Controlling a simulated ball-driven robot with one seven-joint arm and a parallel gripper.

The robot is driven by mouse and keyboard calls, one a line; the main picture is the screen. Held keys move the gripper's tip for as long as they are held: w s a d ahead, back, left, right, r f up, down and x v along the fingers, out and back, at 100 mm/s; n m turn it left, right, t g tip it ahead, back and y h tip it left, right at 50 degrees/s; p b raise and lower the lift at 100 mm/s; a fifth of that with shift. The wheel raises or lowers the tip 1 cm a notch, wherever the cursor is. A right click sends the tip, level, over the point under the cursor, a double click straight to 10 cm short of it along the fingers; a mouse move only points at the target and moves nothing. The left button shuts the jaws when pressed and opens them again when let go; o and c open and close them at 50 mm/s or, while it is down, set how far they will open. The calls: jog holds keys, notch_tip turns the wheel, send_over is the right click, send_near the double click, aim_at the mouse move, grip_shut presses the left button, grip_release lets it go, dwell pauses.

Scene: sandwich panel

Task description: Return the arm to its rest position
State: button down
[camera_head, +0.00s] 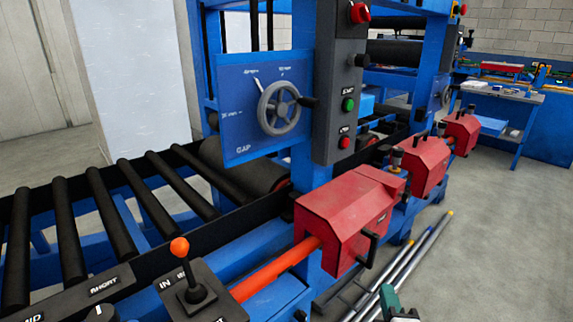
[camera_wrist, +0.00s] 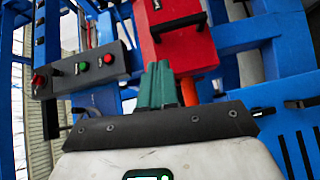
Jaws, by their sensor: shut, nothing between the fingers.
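My gripper (camera_wrist: 157,84) shows in the wrist view with its green fingers together and nothing between them. In the head view only a small green part of my gripper (camera_head: 389,300) shows at the bottom edge, right of the middle. It is apart from the red housing (camera_head: 345,215), which lies above and left of it in that picture. In the wrist view the red housing (camera_wrist: 180,40) appears just beyond the fingertips. The rest of my arm is mostly out of view.
A roller conveyor (camera_head: 110,215) runs at left. A blue machine frame holds a handwheel (camera_head: 282,108) and a button box (camera_head: 338,130). A lever with an orange knob (camera_head: 180,248) stands at the front. Metal rods (camera_head: 405,265) lie near the floor. Open floor (camera_head: 490,270) is at right.

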jog(key=s+d+f+m+g+h+p, duration=0.1)
jog(key=s+d+f+m+g+p, duration=0.1)
jog(key=s+d+f+m+g, duration=0.25)
jog(key=s+d+f+m+g+h+p, duration=0.1)
jog(key=s+d+f+m+g+p, duration=0.2)
jog(key=s+m, duration=0.4)
jog(key=s+a+f+m+g+y+p, duration=0.1)
jog(key=s+g, duration=0.3)
jog(key=s, duration=0.6)
jog(key=s+a+f+m+g+y+p, duration=0.1)
jog(key=s+a+m+g+y, duration=0.2)
jog(key=s, duration=0.6)
jog(key=shift+s+a+g+y, duration=0.2)
jog(key=shift+s+g+y, duration=0.2)
jog(key=shift+g+y, duration=0.3)
jog(key=c, duration=1.8)
grip_release()
jog(key=shift+f, duration=0.1)
